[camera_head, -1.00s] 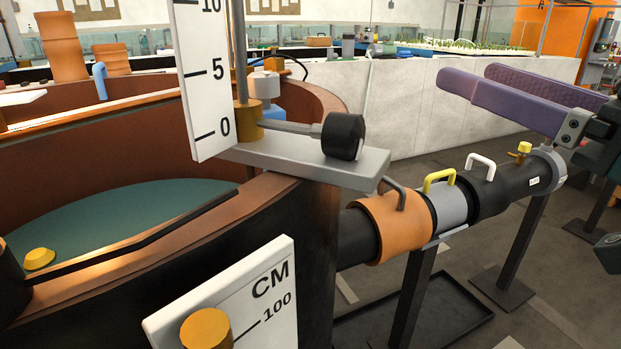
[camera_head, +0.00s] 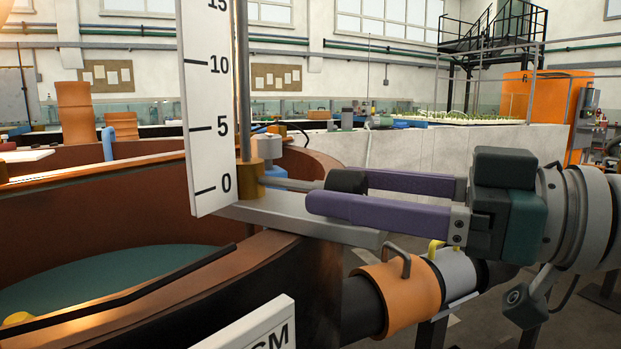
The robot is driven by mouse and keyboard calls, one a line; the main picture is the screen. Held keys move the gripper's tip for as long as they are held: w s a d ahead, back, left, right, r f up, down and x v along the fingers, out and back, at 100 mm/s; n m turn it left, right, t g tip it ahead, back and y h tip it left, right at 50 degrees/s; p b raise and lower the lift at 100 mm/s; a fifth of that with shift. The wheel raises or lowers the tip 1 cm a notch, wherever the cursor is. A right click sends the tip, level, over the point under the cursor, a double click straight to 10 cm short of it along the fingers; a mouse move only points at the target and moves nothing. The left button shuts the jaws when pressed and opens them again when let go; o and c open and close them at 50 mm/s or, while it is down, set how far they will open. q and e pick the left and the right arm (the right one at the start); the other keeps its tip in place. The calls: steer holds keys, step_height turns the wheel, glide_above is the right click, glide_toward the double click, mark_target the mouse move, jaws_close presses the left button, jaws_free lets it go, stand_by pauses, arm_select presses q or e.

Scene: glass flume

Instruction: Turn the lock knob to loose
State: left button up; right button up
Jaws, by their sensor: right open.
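The lock knob (camera_head: 344,181) is a black ribbed cylinder at the end of a thin grey rod. The rod (camera_head: 290,184) runs out from a brass collar (camera_head: 249,182) beside the white 0–15 scale (camera_head: 207,110). My right gripper (camera_head: 335,193) comes in from the right with two purple fingers. It is open, with one finger behind the knob and one in front and lower. The knob shows between the fingertips; whether they touch it I cannot tell. The near finger hides the knob's lower part. My left gripper is not in view.
A grey bracket plate (camera_head: 290,218) lies under the rod and knob, on the rim of the brown curved tank (camera_head: 140,290). An orange pipe collar (camera_head: 399,295) with a handle stands below the gripper. A second white CM scale (camera_head: 250,328) is at the bottom.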

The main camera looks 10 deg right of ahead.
steer(key=shift+w+a, duration=0.35)
steer(key=shift+a, duration=0.15)
jaws_close()
stand_by(0.3)
